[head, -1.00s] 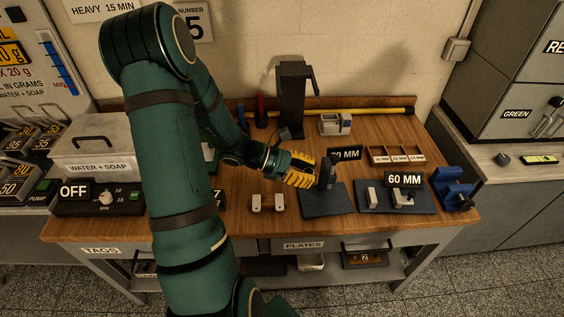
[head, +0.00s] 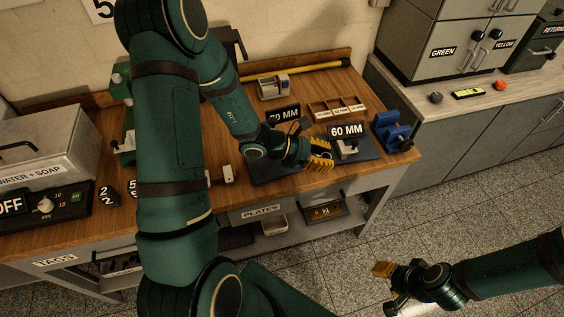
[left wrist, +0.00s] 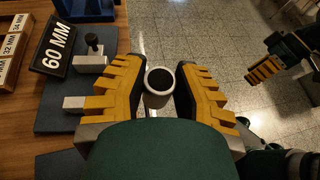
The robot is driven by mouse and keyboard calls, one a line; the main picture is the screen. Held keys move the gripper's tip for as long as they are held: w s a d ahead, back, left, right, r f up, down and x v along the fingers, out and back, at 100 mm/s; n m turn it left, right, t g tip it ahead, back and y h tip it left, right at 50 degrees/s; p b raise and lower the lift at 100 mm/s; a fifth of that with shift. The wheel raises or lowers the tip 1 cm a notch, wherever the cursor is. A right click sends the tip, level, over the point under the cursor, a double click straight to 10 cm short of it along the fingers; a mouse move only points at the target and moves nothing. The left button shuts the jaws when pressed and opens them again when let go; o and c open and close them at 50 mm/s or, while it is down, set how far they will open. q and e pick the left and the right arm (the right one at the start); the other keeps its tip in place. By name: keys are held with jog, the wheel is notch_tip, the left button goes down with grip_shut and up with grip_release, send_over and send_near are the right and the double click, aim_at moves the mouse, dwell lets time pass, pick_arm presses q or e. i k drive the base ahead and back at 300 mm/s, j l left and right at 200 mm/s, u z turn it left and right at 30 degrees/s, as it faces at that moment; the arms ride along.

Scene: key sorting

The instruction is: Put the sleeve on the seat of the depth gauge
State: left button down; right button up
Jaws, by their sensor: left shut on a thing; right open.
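My left gripper (head: 320,155) is shut on a pale grey sleeve, a short tube. In the left wrist view the sleeve (left wrist: 159,84) sits between the yellow fingers of this gripper (left wrist: 158,90), its dark open end facing the camera. The sleeve is hidden in the head view. The gripper is beside the dark plate marked 60 MM (head: 346,130), which carries a pale block with a black knob (left wrist: 93,52) and a smaller pale block (left wrist: 75,103). I take this as the depth gauge. My right gripper (head: 383,270) is open over the floor; it also shows in the left wrist view (left wrist: 265,70).
Behind are a 70 MM sign (head: 284,115), a wooden compartment tray (head: 330,106) and a grey device (head: 273,87). A blue fixture (head: 391,131) stands at the table's right end. My left arm hides much of the table. Open floor lies in front.

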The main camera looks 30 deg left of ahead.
aim_at(274, 164)
jog(key=i+l, duration=0.5)
jog(key=l, duration=0.2)
jog(key=i+l+u, duration=0.15)
jog(key=u, duration=0.2)
jog(key=i+l+u, duration=0.1)
jog(key=l+u, duration=0.2)
jog(key=u, duration=0.55)
